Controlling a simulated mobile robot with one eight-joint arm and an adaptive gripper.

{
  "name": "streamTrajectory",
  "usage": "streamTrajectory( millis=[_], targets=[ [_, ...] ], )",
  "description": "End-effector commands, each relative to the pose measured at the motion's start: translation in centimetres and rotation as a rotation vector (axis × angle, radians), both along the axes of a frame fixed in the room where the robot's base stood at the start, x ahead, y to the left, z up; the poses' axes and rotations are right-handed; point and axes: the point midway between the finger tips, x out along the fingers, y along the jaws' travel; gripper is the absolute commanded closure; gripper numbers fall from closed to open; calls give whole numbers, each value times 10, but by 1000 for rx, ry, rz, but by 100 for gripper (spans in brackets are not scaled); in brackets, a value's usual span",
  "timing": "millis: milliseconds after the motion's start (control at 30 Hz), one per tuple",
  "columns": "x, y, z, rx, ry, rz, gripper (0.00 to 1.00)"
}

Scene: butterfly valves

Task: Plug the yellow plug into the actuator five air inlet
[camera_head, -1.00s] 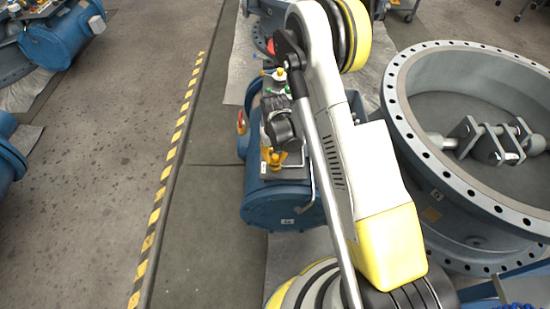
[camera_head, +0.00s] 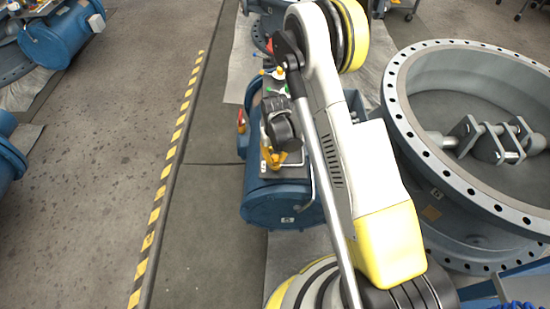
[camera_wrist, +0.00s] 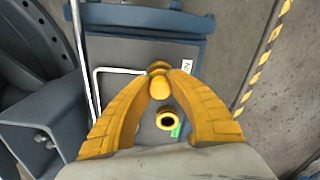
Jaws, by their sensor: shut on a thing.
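My gripper (camera_wrist: 160,78) has yellow fingers closed around a yellow plug (camera_wrist: 159,88), held at the fingertips in the wrist view. A yellow ring fitting with a dark hole (camera_wrist: 166,119) shows between the fingers, closer to the palm, with a green piece beside it. I cannot tell whether the plug touches anything below. The grey top plate (camera_wrist: 200,52) of the blue actuator lies under the gripper. In the head view the blue actuator (camera_head: 275,206) stands under my gripper (camera_head: 276,160); its label is too small to read, and my arm hides part of it.
A large grey flanged valve ring (camera_head: 398,112) stands to the right. A bent metal rod (camera_wrist: 96,88) rises beside the gripper in the wrist view. A yellow-black floor strip (camera_head: 170,165) runs at the left, with open floor beyond it.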

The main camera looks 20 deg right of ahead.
Motion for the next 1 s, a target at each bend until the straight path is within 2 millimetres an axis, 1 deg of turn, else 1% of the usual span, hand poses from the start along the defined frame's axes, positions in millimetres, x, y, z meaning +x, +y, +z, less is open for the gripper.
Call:
streamTrajectory(
  millis=[700, 733, 767, 800, 1000],
  targets=[
    [0, 0, -7, 0, 0, 0, 96],
    [0, 0, -7, 0, 0, 0, 71],
    [0, 0, -7, 0, 0, 0, 62],
    [0, 0, -7, 0, 0, 0, 56],
    [0, 0, -7, 0, 0, 0, 56]
  ],
)
